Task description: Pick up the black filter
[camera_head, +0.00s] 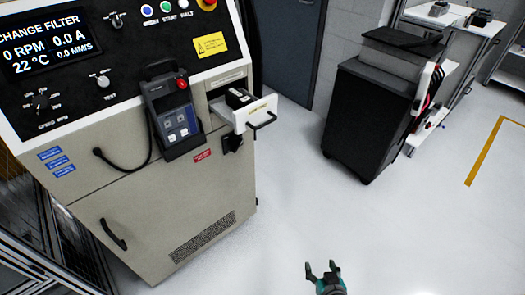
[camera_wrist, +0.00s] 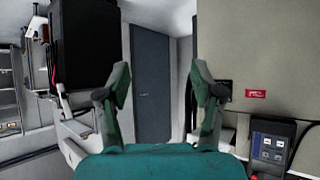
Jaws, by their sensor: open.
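The black filter (camera_head: 238,97) is a small dark block with a light mark on top. It sits in a pulled-out white drawer (camera_head: 262,108) on the right side of the control cabinet in the head view. My gripper (camera_head: 321,265) is at the bottom of the head view, well apart from the drawer and lower in the picture. Its two fingers are spread and nothing is between them. The wrist view also shows the open gripper (camera_wrist: 161,72). I cannot make out the filter in the wrist view.
The beige control cabinet (camera_head: 165,215) has a screen (camera_head: 48,42) reading "CHANGE FILTER". A handheld pendant (camera_head: 174,115) hangs left of the drawer. A black cart (camera_head: 368,112) stands at the right, with tables behind. The floor between cabinet and cart is clear.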

